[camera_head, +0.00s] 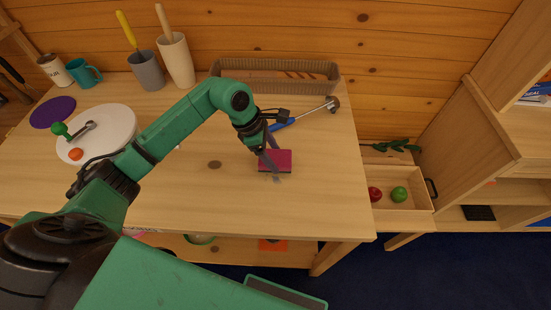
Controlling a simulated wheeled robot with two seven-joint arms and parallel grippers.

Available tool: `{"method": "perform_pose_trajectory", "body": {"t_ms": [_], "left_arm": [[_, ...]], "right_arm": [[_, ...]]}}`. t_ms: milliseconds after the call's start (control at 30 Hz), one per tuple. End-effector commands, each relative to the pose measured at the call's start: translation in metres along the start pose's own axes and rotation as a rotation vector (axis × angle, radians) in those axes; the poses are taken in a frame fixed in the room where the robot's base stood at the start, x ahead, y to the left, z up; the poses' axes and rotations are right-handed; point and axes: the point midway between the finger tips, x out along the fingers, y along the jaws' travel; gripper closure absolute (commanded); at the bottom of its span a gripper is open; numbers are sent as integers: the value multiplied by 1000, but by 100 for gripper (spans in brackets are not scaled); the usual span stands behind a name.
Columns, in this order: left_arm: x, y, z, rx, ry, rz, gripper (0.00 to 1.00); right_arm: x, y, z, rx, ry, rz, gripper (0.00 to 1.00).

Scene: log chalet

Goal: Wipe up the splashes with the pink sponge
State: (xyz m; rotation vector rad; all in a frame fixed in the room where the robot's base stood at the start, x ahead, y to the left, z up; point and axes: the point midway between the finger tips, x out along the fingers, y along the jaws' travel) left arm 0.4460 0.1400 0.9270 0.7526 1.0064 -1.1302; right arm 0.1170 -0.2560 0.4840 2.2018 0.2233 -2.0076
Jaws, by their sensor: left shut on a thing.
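The pink sponge (283,163) is a dark pink block at the right part of the wooden table (190,200). My left gripper (271,164) comes down from above with its fingers on the sponge and is shut on it. The fingers partly hide the sponge's left side. The sponge looks to be at the tabletop; I cannot tell whether it touches. A small brownish round spot (215,165) lies to the left of the sponge; I cannot tell whether it is a splash or a wood knot. My right gripper is not in view.
A blue-handled hammer (309,113) lies behind the sponge, before a woven basket (225,68). Grey (147,70) and cream (177,60) holders, a teal mug (83,73) and a white round board (103,130) stand at back left. A tray (405,201) with fruit is right. The table's front is clear.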

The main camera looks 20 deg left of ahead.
Motion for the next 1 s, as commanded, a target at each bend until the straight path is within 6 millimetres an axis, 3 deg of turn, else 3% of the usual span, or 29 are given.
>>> {"method": "perform_pose_trajectory", "body": {"t_ms": [500, 1000], "left_arm": [[-49, 6, 9, -10, -1, 4, 71], [-54, 6, 10, -12, -1, 5, 71]], "right_arm": [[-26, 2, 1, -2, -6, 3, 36], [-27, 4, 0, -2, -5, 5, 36]]}}
